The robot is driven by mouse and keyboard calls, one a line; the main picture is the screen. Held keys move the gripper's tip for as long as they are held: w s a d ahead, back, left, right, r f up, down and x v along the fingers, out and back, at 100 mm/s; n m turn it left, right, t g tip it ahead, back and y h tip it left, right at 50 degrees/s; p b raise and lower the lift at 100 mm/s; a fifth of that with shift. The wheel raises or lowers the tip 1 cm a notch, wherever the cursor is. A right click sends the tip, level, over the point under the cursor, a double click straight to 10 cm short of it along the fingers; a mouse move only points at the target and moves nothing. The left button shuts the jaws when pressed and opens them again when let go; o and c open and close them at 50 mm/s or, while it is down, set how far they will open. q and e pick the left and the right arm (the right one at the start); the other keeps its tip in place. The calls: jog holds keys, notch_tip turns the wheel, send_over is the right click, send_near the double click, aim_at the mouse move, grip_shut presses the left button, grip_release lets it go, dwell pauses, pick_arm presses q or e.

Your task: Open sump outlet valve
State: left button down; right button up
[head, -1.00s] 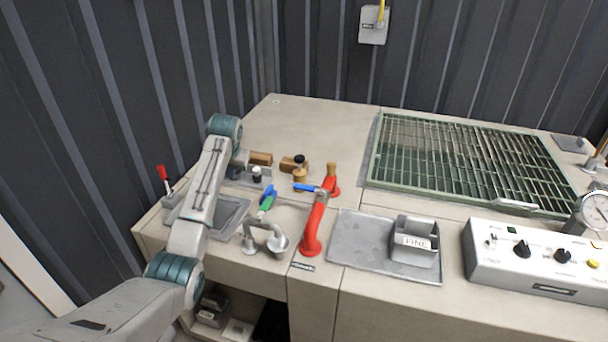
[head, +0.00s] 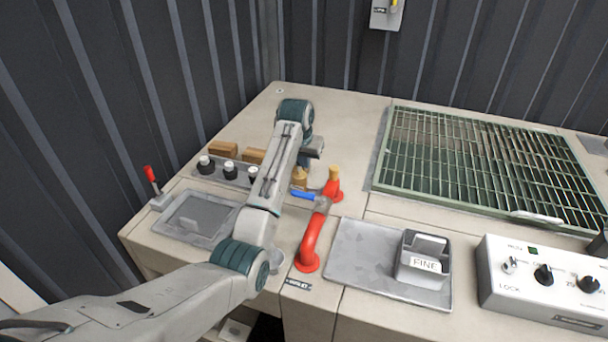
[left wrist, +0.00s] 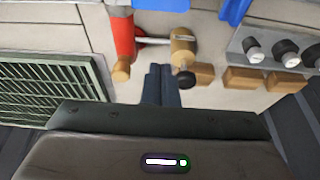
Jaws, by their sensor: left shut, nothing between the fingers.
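In the left wrist view the red pipe (left wrist: 123,38) and the blue lever (left wrist: 162,4) lie at the top. My left gripper (head: 314,148) is above the bench, behind the lever in the head view. Its fingers also show in the left wrist view (left wrist: 161,84), shut and empty, beside a brass fitting (left wrist: 182,46) with a black knob (left wrist: 186,78). My left arm hides the grey bent pipe. My right gripper is out of view.
Wooden blocks (head: 222,149) and a row of black-and-white knobs (head: 230,168) lie left of my forearm. A grey tray (head: 350,272) holds a box marked FINE (head: 424,258). A control box (head: 540,275) and a green grating (head: 480,160) are at the right.

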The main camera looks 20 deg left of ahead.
aim_at(308, 196)
pick_arm(q)
notch_tip(308, 196, down, 9)
jog(key=s+p, duration=0.1)
jog(key=p, duration=0.4)
jog(key=shift+r+p, duration=0.2)
jog(key=shift+p, duration=0.1)
dwell(0.4)
